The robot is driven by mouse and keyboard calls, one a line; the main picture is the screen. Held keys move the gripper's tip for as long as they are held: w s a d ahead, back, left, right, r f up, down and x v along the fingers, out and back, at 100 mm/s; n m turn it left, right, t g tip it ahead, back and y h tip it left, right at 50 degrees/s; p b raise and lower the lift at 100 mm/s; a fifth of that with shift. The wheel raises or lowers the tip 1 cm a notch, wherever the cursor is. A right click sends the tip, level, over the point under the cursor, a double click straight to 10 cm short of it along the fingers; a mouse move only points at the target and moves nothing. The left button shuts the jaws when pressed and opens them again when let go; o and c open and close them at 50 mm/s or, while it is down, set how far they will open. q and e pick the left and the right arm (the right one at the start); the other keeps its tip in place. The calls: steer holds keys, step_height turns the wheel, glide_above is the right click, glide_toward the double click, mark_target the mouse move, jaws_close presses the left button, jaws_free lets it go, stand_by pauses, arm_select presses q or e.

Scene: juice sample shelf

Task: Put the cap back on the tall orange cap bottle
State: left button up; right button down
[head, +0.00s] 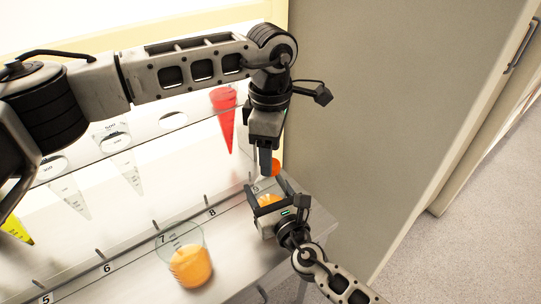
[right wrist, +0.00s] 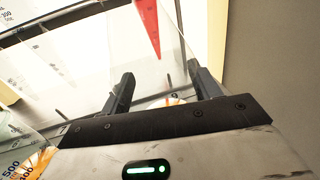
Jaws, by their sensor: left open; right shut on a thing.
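My right gripper (head: 266,187) comes in from the lower right and is shut on a clear vessel with orange in it (head: 268,200), at the shelf's right end. I take this vessel to be the tall bottle, but its outline is mostly hidden. In the right wrist view the two fingers (right wrist: 160,76) stand apart, with a little orange (right wrist: 172,101) low between them. My left gripper (head: 267,167) points down just above and is open. A small orange piece (head: 276,167), perhaps the cap, shows beside its fingertips. I cannot tell whether it touches the bottle.
A red cone (head: 225,118), clear cones (head: 124,160) and a yellow one (head: 17,226) hang in the rack behind. A grey cabinet (head: 370,110) rises close on the right.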

arm_select(q)
step_height(320, 180, up, 2)
steer(key=shift+r, duration=0.15)
steer(key=n, duration=0.2)
steer(key=r+n, duration=0.1)
steer(key=n, duration=0.3)
steer(key=r+n, duration=0.1)
steer(key=n, duration=0.3)
steer(key=r+n, duration=0.1)
steer(key=n, duration=0.3)
steer(key=shift+r, duration=0.25)
steer(key=shift+f, duration=4.05)
